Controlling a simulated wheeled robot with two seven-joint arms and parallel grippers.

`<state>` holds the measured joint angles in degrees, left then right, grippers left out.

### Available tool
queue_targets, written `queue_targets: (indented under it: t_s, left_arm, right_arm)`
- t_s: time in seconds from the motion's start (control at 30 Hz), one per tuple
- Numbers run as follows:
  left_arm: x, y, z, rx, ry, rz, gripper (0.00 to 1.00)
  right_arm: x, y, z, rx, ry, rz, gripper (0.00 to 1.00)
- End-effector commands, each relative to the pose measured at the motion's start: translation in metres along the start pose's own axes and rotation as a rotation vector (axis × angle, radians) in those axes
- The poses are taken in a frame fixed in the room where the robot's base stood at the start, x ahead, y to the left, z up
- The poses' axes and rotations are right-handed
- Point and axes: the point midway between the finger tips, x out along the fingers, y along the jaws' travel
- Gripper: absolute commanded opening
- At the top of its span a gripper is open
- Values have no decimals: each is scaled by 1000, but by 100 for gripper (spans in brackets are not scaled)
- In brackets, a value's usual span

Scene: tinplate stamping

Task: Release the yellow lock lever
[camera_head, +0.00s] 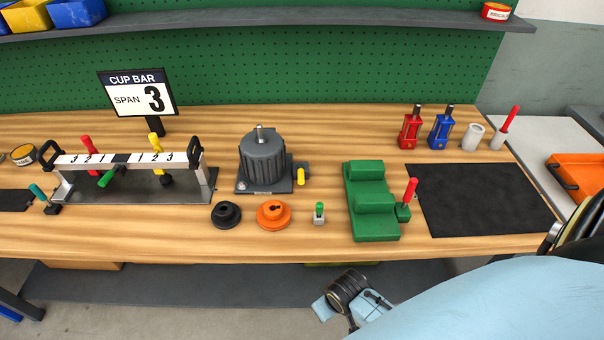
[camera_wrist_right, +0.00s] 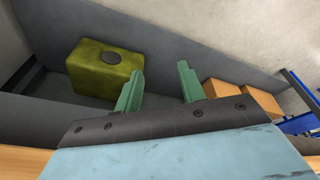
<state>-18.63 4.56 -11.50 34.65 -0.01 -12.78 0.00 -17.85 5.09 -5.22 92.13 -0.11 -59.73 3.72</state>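Two yellow levers show in the head view, and I cannot tell which one is the lock lever. One yellow lever (camera_head: 155,140) stands tilted behind the white numbered bar (camera_head: 120,160) at the left. A short yellow handle (camera_head: 301,176) stands upright at the right side of the dark grey ribbed housing (camera_head: 263,157). My right gripper (camera_wrist_right: 158,73) is open and empty in the right wrist view, its green fingers apart. It is away from both levers, low in front of the bench. My left gripper is not in view.
Black (camera_head: 226,214) and orange (camera_head: 273,213) discs lie in front of the housing. A green stepped block (camera_head: 367,220) with a red-handled lever (camera_head: 410,191) stands right of them. A black mat (camera_head: 480,200) lies at right. A yellow-green box (camera_wrist_right: 108,70) is near my right gripper.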

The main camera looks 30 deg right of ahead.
Motion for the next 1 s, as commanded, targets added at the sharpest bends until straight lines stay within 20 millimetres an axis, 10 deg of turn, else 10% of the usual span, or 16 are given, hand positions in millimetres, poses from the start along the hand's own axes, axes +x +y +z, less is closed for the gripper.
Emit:
queue_targets:
  t_s: [0.43,1.0]
  left_arm:
    - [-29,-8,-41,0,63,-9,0]
    - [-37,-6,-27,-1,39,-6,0]
  right_arm:
    - [-144,23,-81,86,81,30,40]
    - [-197,98,-243,530,170,28,40]
